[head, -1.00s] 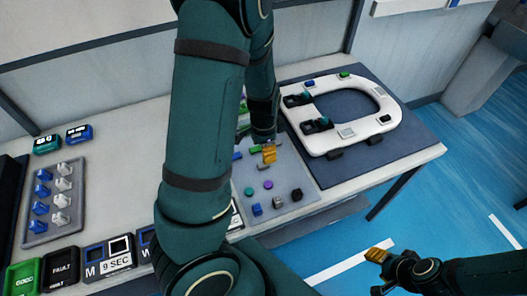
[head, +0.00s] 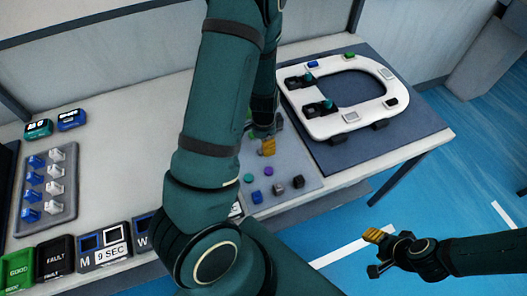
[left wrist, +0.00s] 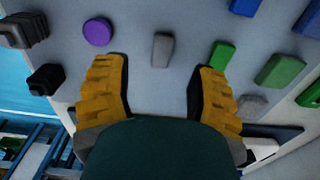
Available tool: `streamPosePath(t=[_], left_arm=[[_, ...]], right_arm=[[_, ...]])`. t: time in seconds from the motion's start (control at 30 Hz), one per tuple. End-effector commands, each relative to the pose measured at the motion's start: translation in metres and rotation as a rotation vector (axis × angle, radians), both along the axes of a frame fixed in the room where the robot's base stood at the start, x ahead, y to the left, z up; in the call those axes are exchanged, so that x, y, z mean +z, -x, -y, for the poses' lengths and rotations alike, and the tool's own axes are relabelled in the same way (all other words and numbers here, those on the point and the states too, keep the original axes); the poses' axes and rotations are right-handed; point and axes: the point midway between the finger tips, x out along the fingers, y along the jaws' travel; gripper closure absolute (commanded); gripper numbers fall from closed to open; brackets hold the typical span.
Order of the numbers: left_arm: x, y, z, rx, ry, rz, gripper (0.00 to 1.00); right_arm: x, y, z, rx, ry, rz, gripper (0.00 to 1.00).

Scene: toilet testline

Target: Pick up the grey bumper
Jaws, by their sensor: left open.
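In the left wrist view, a small grey bumper (left wrist: 162,49) lies on the grey tray, ahead of and between the fingertips. My left gripper (left wrist: 159,75) is open and empty, with its yellow-padded fingers spread to either side. In the head view the left gripper (head: 267,146) hangs over the tray (head: 310,172), and my left arm hides part of it. Another grey piece (left wrist: 250,106) lies beyond the right finger in the wrist view. My right gripper (head: 376,253) is over the floor, apart from the table, with its fingers spread and nothing between them.
A purple disc (left wrist: 97,31), green blocks (left wrist: 280,70) and black pieces (left wrist: 45,79) lie around the fingers. A white toilet seat (head: 322,127) rests on a dark mat right of the tray. Several labelled boxes (head: 103,250) line the table's front left.

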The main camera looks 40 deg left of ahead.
Motion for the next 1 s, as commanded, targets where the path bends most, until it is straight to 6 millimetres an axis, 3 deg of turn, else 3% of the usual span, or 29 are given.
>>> streamPosePath(t=[0.3, 0.63, 0.8, 1.0], left_arm=[[-0.044, 0.0, -0.002, 0.001, 0.0, -0.002, 0.43], [-0.048, 0.0, -0.001, 0.0, 0.001, 0.0, 0.4], [-0.047, 0.0, -0.002, 0.0, 0.0, 0.0, 0.93], [-0.047, 0.0, -0.002, 0.0, 0.0, -0.001, 0.94]], right_arm=[[-0.012, 0.004, -0.001, 0.007, -0.002, -0.009, 0.53], [-0.012, 0.004, -0.001, 0.008, -0.002, -0.01, 0.53], [-0.012, 0.004, -0.001, 0.008, -0.002, -0.01, 0.53], [-0.012, 0.004, -0.001, 0.008, -0.002, -0.009, 0.53]])
